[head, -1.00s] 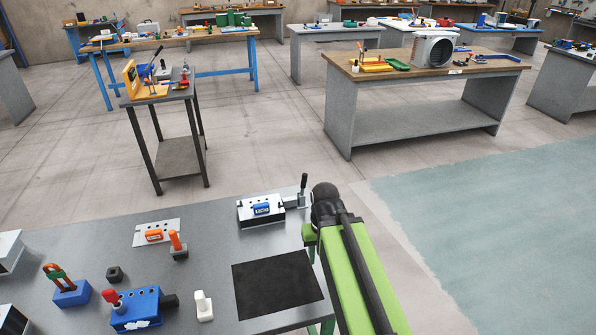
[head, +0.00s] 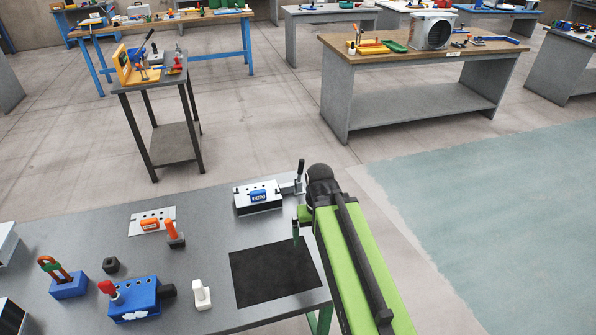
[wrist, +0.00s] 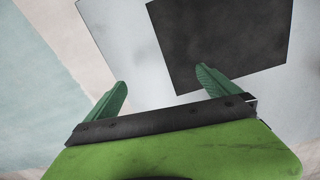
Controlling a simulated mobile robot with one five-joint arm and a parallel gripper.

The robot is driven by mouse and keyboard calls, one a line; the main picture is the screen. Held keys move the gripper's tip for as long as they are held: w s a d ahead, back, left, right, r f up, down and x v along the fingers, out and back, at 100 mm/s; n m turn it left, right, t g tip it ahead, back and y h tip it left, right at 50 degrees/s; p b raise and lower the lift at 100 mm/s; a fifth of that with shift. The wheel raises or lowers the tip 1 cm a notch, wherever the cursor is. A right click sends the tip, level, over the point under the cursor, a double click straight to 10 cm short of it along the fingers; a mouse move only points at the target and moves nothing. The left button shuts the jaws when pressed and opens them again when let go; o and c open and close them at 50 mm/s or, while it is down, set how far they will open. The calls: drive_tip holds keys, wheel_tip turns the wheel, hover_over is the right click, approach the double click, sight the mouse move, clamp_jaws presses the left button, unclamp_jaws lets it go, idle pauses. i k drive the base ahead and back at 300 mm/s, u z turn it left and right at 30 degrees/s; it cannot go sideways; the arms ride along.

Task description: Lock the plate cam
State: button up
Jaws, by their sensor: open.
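A white-and-black fixture with a blue labelled block (head: 258,196) stands near the far right corner of the grey table in the head view. An upright black lever (head: 300,176) stands at its right side. A flat pale plate with an orange labelled block (head: 150,224) lies further left, beside an upright orange handle (head: 171,229). I cannot tell which part is named the plate cam. My gripper (wrist: 160,78) is open and empty, its green fingers spread in the wrist view. In the head view it is over the table's right edge, in front of the lever and apart from it.
A black mat (head: 275,277) lies on the table's front right and shows in the wrist view (wrist: 225,40). Open floor lies to the right.

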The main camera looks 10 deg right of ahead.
sight(300, 161)
drive_tip(key=u, duration=0.05)
drive_tip(key=k, duration=0.65)
drive_tip(key=u, duration=3.6)
drive_tip(key=k, duration=1.4)
drive_tip(key=z, duration=1.25)
drive_tip(key=i, duration=1)
drive_tip(key=u, duration=0.1)
